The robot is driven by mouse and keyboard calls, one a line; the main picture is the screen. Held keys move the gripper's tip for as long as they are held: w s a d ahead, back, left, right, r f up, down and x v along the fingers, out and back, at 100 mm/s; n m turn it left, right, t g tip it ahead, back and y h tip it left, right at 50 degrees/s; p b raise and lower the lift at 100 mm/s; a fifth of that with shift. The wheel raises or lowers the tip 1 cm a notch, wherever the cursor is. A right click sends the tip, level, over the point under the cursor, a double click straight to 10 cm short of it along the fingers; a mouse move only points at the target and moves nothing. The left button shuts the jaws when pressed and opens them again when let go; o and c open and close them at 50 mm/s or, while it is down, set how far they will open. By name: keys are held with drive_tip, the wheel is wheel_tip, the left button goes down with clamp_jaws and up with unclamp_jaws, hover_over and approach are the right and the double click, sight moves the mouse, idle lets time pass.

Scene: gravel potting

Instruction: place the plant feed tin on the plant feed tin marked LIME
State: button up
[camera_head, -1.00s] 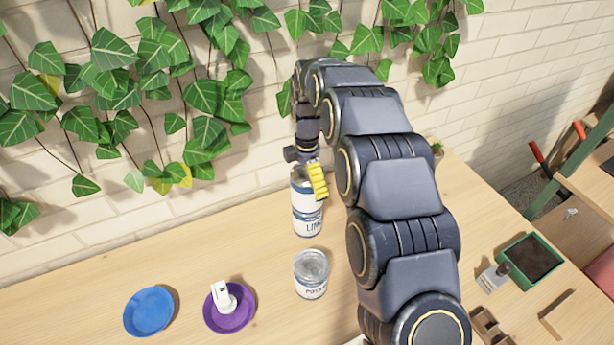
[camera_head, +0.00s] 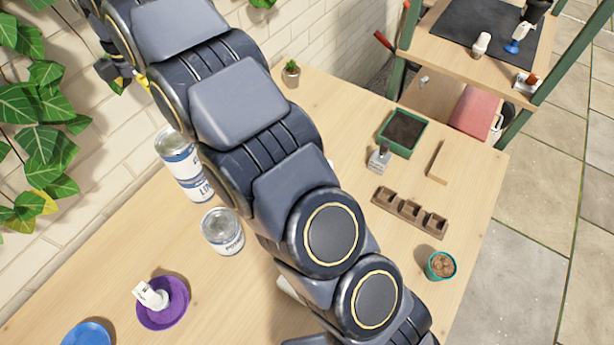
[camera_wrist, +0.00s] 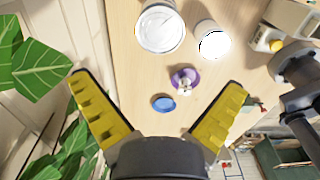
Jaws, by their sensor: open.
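The tin marked LIME (camera_head: 202,191) stands upright on the table near the wall, partly covered by my arm. A white and blue plant feed tin (camera_head: 176,152) with a silver lid sits on top of it, apparently upright. The lid of the upper tin (camera_wrist: 160,30) also shows at the top of the wrist view. My gripper (camera_wrist: 158,82) is open, its yellow fingers wide apart with nothing between them. In the head view my gripper (camera_head: 130,82) is above the stack, apart from it and partly hidden by my arm.
Another labelled tin (camera_head: 222,233) stands close to the stack. A purple saucer (camera_head: 178,312) with a white object and a blue saucer (camera_head: 88,335) are at lower left. A seedling tray (camera_head: 409,213), a green soil tray (camera_head: 420,146) and a small pot (camera_head: 440,266) lie right. Ivy (camera_head: 45,160) hangs on the wall.

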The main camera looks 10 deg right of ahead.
drive_tip(key=s+d+r+m, duration=0.3)
drive_tip(key=s+d+m, duration=0.3)
drive_tip(key=d, duration=0.3)
drive_tip(key=s+d+r+m, duration=0.3)
drive_tip(key=s+d+m, duration=0.35)
drive_tip(key=d, duration=0.25)
drive_tip(key=s+d+f+m, duration=0.1)
drive_tip(key=s+d+m, duration=0.2)
drive_tip(key=s+m, duration=0.2)
drive_tip(key=s+d+f+m+g, duration=0.1)
drive_tip(key=s+d+m, duration=0.2)
drive_tip(key=s, duration=0.5)
drive_tip(key=s+d+f+m, duration=0.2)
drive_tip(key=s+d+m, duration=0.1)
drive_tip(key=s+m, duration=0.3)
drive_tip(key=shift+s+m+g, duration=0.2)
drive_tip(key=shift+m+g, duration=0.1)
drive_tip(key=shift+m, duration=0.05)
